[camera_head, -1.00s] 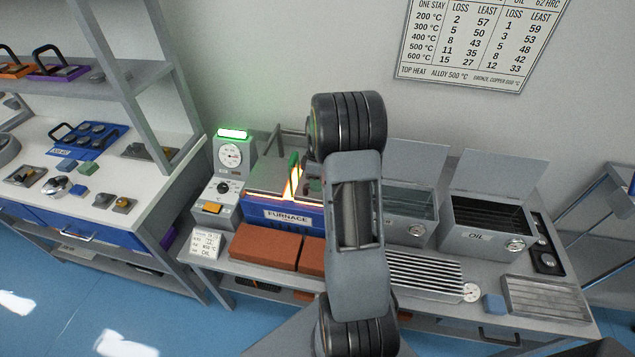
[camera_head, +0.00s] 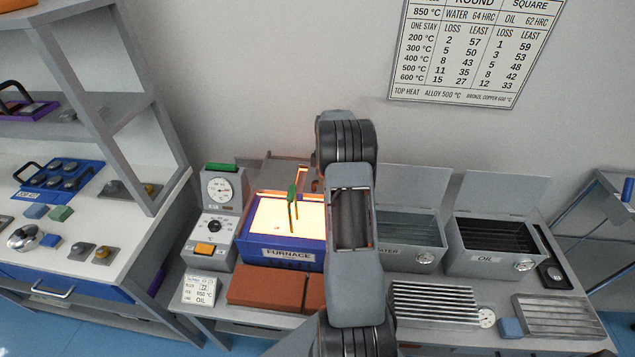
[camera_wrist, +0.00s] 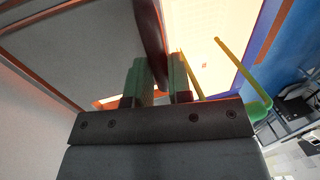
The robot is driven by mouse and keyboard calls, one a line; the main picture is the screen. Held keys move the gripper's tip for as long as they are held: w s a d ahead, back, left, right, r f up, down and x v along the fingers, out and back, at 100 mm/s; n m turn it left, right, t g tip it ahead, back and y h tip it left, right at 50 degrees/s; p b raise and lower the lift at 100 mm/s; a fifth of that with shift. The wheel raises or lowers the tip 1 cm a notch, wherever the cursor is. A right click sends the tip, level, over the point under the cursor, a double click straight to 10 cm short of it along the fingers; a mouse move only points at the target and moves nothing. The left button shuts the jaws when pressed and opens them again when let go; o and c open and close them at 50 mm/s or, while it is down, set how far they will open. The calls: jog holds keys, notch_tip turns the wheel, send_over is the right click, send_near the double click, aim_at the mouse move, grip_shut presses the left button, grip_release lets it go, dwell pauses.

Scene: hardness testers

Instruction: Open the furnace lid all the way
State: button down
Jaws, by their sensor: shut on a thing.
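The blue furnace (camera_head: 281,254) stands on the bench with its top uncovered and its inside glowing bright. Its grey lid (camera_head: 283,172) is raised at the back, near the wall; my arm hides its right part. In the wrist view the lid (camera_wrist: 80,50) is a broad grey panel at the left. My gripper (camera_wrist: 157,82) has green-tinted fingers shut on a dark bar (camera_wrist: 151,38) along the lid, seemingly its handle. In the head view my arm hides the fingers. The lid's exact angle cannot be told.
A thin yellow-legged piece with a green top (camera_head: 292,191) stands at the glowing opening. A gauge tower (camera_head: 222,188) stands left of the furnace. Bricks (camera_head: 265,286) lie in front. Open water (camera_head: 408,256) and oil (camera_head: 488,259) tanks stand to the right.

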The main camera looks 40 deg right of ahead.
jog(key=shift+d, duration=0.15)
jog(key=c, duration=1.1)
grip_release()
jog(key=shift+o, duration=0.2)
jog(key=shift+r, duration=0.1)
notch_tip(320, 180, up, 13)
jog(key=w+d, duration=0.1)
jog(key=w, duration=0.1)
jog(key=shift+d+r, duration=0.2)
jog(key=shift+d, duration=0.1)
